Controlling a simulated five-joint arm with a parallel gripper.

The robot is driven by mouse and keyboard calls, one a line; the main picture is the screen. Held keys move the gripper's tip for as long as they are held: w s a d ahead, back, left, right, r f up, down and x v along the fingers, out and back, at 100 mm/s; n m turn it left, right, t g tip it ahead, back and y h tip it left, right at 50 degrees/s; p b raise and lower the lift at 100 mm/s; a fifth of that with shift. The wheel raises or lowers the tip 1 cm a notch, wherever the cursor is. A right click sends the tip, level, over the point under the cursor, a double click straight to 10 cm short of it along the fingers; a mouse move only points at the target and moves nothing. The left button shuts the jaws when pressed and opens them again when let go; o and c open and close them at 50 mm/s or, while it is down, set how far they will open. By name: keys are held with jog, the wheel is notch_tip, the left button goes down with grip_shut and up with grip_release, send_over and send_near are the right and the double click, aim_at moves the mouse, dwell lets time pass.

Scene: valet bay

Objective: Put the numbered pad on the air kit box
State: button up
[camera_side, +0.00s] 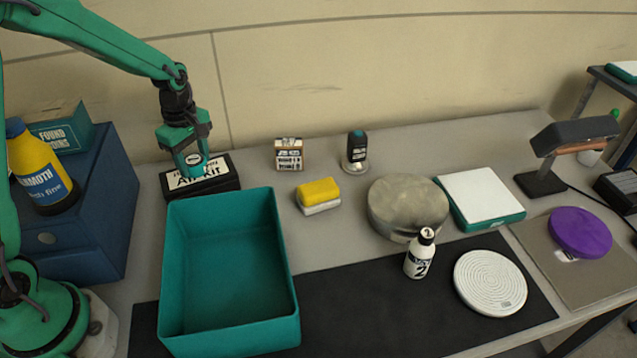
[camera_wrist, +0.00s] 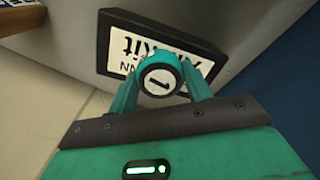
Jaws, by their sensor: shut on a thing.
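The air kit box (camera_wrist: 124,48) is black with a white lettered label and lies just beyond the pad in the wrist view. In the side view the air kit box (camera_side: 203,188) lies at the back left of the table, and my gripper (camera_side: 191,160) points down over it. The pad's white face shows between the fingers. I cannot tell whether the pad touches the box.
An empty teal bin (camera_side: 227,346) stands in front of the box. A blue drawer unit (camera_side: 100,215) with a yellow bottle (camera_side: 38,172) stands left. A yellow sponge (camera_side: 318,192), a round grey case (camera_side: 405,203) and a bottle marked 2 (camera_side: 420,258) are to the right.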

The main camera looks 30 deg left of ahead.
aim_at(193, 160)
jog(key=shift+f, duration=0.15)
jog(key=o, duration=0.9)
jog(key=shift+o, duration=0.2)
notch_tip(193, 160, up, 12)
jog(key=shift+r, duration=0.2)
dwell(0.4)
